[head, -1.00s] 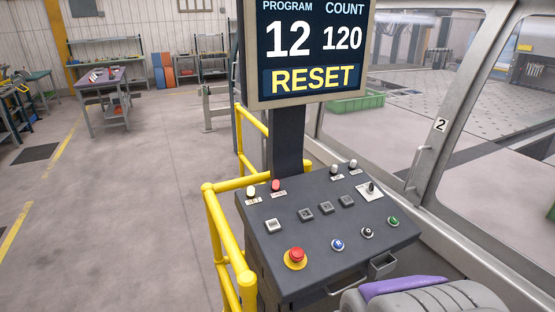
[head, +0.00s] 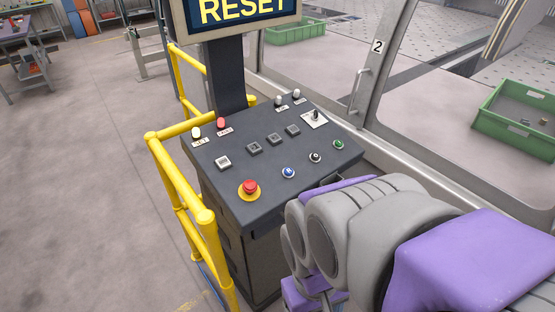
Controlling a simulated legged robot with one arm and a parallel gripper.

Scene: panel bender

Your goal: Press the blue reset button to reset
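The blue button (head: 288,172) marked R sits on the front row of the dark control panel (head: 215,181), right of the red emergency stop (head: 249,188) on its yellow base. A black button (head: 315,157) and a green button (head: 339,145) follow to its right. The screen (head: 240,12) above the panel shows RESET in yellow; its upper part is out of view. My grey and purple arm reaches in from the lower right, close to the panel's front right edge. My gripper's fingertips cannot be made out.
Yellow railings (head: 180,187) stand along the panel's left side. A glazed door frame (head: 376,60) marked 2 is to the right, with green crates (head: 518,118) behind it.

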